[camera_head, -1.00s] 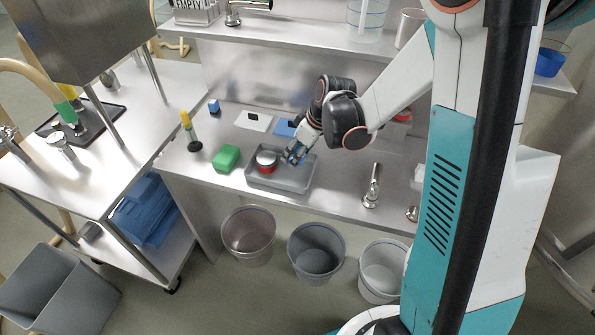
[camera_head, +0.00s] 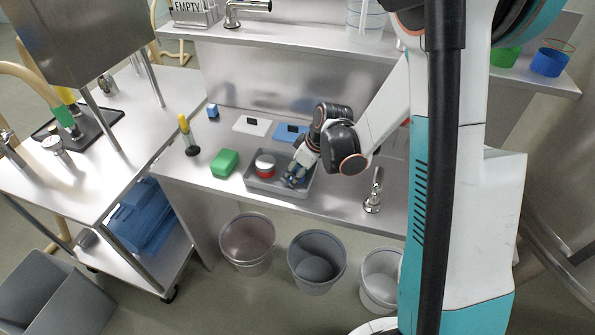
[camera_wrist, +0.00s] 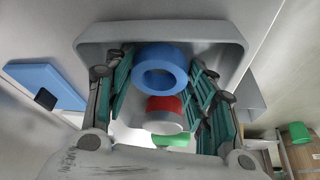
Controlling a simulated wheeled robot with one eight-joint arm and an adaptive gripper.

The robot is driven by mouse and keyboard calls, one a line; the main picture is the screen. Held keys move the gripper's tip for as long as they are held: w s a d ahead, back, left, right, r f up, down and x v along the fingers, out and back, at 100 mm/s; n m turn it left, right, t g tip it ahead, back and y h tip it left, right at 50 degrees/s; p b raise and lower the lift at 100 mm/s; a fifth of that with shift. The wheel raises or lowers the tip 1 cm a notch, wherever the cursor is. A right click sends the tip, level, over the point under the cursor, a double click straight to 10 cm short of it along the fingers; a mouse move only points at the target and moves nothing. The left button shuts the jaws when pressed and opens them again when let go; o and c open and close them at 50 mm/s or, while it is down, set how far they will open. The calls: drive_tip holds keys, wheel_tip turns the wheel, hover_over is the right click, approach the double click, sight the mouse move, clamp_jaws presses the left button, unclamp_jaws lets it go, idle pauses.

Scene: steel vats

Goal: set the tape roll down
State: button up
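The tape roll is a blue ring (camera_wrist: 158,54) between the two teal fingers of my gripper (camera_wrist: 163,62) in the wrist view. The fingertips appear to press on both its sides. In the head view my gripper (camera_head: 296,178) is low inside the right part of the grey tray (camera_head: 272,191) on the steel bench. The tray's wall also shows in the wrist view (camera_wrist: 215,32). Whether the roll touches the tray floor I cannot tell; the fingers mostly hide it in the head view.
A red round thing with a pale top (camera_head: 265,164) is in the tray, left of my gripper. A green block (camera_head: 224,163) stands left of the tray. A white plate (camera_head: 252,126) and blue plate (camera_head: 290,132) lie behind. A tap (camera_head: 373,190) stands to the right.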

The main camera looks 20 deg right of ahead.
drive_tip(key=o, duration=0.3)
drive_tip(key=shift+r, duration=0.25)
drive_tip(key=p+v, duration=0.4)
drive_tip(key=v, duration=0.7)
drive_tip(key=shift+s+d+r+p, duration=0.1)
drive_tip(key=shift+s+r+p, duration=0.1)
drive_tip(key=shift+r+p, duration=0.15)
idle(0.8)
